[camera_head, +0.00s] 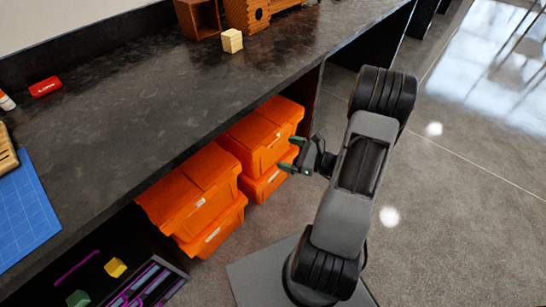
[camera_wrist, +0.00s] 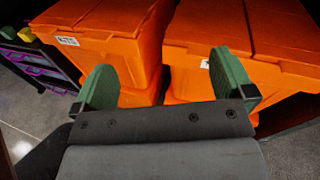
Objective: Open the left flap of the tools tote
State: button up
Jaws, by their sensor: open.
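Orange lidded totes stand in two stacks under the dark counter. The near stack has an upper tote (camera_head: 195,192) and a lower tote (camera_head: 222,232); the far stack has an upper tote (camera_head: 262,136) and a lower tote (camera_head: 262,185). The upper lids look closed, each with a seam between flaps. Labels are too small to read, so I cannot tell which is the tools tote. My gripper (camera_head: 291,154) is open and empty, in front of the far stack. In the wrist view, its green fingers (camera_wrist: 165,72) span the gap between the left upper tote (camera_wrist: 115,48) and right upper tote (camera_wrist: 270,45).
The counter (camera_head: 130,125) overhangs the totes. An organizer with purple-edged drawers (camera_head: 145,283) stands left of them. A blue cutting mat (camera_head: 25,210), a red box (camera_head: 45,87) and a wooden block (camera_head: 232,40) lie on the counter. The grey floor (camera_head: 460,190) at right is clear.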

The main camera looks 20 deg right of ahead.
aim_at(273, 142)
jog(key=d+f+m+t+h+b, duration=0.3)
jog(key=d+f+m+h, duration=0.15)
jog(key=f, duration=0.25)
jog(key=shift+y, duration=0.45)
jog(key=x, duration=0.4)
jog(key=b+x, duration=0.1)
jog(key=x, duration=0.3)
jog(key=b+x, duration=0.1)
jog(key=x, duration=0.4)
jog(key=shift+w+d+r, duration=0.2)
jog(key=shift+w+d, duration=0.1)
jog(key=c, duration=1.3)
jog(key=shift+d+r, duration=0.1)
